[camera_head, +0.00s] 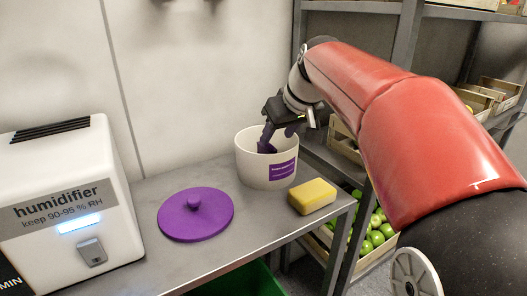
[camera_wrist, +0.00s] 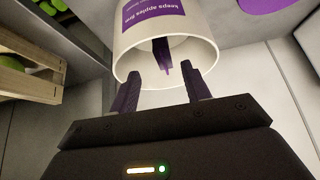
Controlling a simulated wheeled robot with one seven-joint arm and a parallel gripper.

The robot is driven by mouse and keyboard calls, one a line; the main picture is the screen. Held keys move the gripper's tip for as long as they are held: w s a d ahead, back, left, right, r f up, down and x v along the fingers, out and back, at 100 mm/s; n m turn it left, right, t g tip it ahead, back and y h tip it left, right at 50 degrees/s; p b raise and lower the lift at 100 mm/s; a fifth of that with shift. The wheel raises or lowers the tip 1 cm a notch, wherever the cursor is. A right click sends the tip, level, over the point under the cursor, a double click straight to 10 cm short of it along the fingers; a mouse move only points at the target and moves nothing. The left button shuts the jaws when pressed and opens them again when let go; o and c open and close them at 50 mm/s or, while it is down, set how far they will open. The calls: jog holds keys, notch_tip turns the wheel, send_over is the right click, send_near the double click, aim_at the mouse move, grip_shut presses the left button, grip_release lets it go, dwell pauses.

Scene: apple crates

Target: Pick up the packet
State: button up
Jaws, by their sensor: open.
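A white tub (camera_head: 252,170) with a purple label stands open on the grey bench. My gripper (camera_head: 278,139) is at the tub's mouth, tilted, with its fingers apart. In the wrist view the tub (camera_wrist: 123,50) lies ahead of my gripper (camera_wrist: 161,78), its mouth facing the fingers. A narrow purple thing, likely the packet (camera_wrist: 161,56), shows inside the tub. It appears between the fingertips and beyond them, and nothing is gripped. Most of the packet is hidden by the tub, and I cannot make it out surely in the head view.
A round purple lid (camera_head: 195,218) lies left of the tub, and a yellow sponge (camera_head: 312,197) lies right of it near the bench edge. A white humidifier (camera_head: 60,180) stands at the left. Shelving with apple crates (camera_head: 350,270) is to the right.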

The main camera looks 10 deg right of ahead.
aim_at(264, 147)
jog(key=x, duration=0.8)
jog(key=shift+w+a+r, duration=0.15)
jog(key=shift+w+a, duration=0.3)
jog(key=shift+w, duration=0.05)
jog(key=shift+c, duration=0.5)
grip_shut()
